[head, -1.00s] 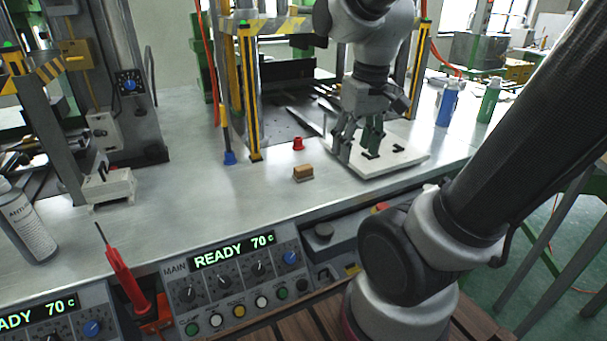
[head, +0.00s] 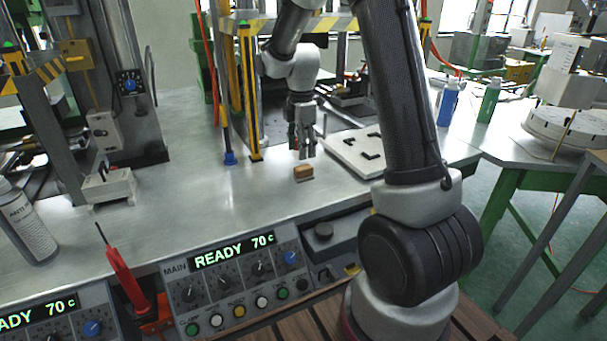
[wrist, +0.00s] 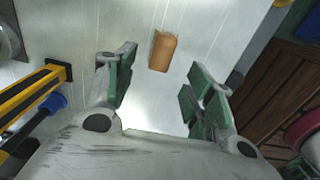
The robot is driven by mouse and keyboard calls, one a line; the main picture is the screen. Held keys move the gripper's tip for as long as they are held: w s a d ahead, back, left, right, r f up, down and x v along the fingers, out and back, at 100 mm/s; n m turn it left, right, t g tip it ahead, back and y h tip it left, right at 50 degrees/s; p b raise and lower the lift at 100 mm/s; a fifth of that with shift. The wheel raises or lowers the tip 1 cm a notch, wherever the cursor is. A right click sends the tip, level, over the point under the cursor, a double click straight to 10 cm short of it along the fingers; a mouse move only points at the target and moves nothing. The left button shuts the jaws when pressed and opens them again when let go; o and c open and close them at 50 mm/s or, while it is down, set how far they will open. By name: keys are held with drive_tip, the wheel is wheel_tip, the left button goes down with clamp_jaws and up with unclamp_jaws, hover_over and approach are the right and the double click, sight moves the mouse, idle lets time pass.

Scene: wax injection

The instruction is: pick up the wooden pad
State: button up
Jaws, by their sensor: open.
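The wooden pad (head: 303,172) is a small tan-brown block lying on the metal bench top. My gripper (head: 306,150) hangs just behind and above it in the head view, pointing down. In the wrist view the pad (wrist: 163,51) lies on the bench ahead of the fingers, near the line between them and apart from both. My gripper's two green-padded fingers (wrist: 160,85) are spread open with nothing between them. The red knob seen earlier is hidden behind the gripper in the head view.
A white plate (head: 352,150) with black marks lies right of the pad. A yellow-and-black post (head: 250,110) and a blue-tipped rod (head: 230,157) stand to the left. A control panel (head: 240,275) runs along the bench front.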

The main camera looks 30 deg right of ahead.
sight(303, 167)
drive_tip(key=f, duration=0.7)
drive_tip(key=shift+s+d+f, duration=0.1)
drive_tip(key=shift+d+f, duration=0.15)
drive_tip(key=shift+f, duration=0.05)
drive_tip(key=shift+c, duration=0.2)
clamp_jaws()
drive_tip(key=shift+r, duration=0.15)
